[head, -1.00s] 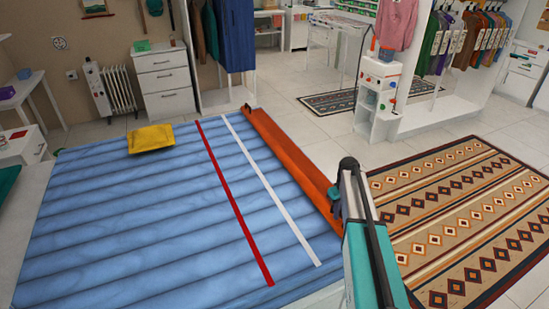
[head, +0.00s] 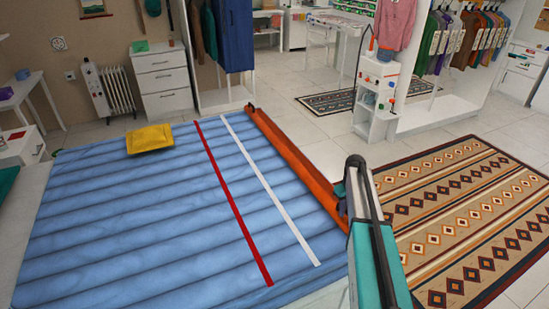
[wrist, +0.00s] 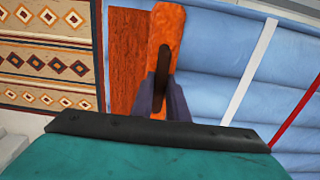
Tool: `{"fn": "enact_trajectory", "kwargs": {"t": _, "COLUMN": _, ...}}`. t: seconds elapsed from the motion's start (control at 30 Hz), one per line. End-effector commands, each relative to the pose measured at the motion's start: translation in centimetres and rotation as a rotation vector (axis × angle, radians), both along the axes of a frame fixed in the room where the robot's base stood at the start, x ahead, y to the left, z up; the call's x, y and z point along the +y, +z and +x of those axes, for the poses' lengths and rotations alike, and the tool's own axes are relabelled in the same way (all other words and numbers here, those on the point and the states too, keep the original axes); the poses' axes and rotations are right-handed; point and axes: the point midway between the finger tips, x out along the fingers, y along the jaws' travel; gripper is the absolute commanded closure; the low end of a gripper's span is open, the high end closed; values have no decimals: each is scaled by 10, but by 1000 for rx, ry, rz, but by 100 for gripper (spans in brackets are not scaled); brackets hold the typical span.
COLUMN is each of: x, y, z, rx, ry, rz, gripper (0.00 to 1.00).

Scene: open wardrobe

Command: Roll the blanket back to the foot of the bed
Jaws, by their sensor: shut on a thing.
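The orange blanket (head: 290,153) is a long narrow roll along the right edge of the blue mattress (head: 120,215), beyond the white stripe (head: 262,178). My gripper (head: 341,197) is at the near end of this roll. In the wrist view, my gripper (wrist: 163,98) is shut on the orange blanket (wrist: 167,25), with its dark fingers on either side. A dark strip lies along the held part. A flat red-brown surface (wrist: 125,60) shows just left of the roll; I cannot tell if it is blanket or bed frame.
A red stripe (head: 232,200) crosses the mattress left of the white one. A yellow cushion (head: 150,138) lies at the far left. A patterned rug (head: 460,220) covers the floor right of the bed. A white shelf unit (head: 376,100) stands beyond.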

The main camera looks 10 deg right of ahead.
Motion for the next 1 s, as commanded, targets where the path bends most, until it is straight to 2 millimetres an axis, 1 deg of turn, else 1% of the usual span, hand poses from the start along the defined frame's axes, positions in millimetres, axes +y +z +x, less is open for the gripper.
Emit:
{"fn": "enact_trajectory", "kwargs": {"t": 0.17, "x": -4, "y": 1, "z": 2, "rx": -2, "ry": -1, "rz": 0, "gripper": 98}}
{"fn": "enact_trajectory", "kwargs": {"t": 0.8, "x": -40, "y": 1, "z": 14, "rx": -2, "ry": -1, "rz": 0, "gripper": 98}}
{"fn": "enact_trajectory", "kwargs": {"t": 1.0, "x": -46, "y": 0, "z": 16, "rx": -2, "ry": 0, "rz": 0, "gripper": 98}}
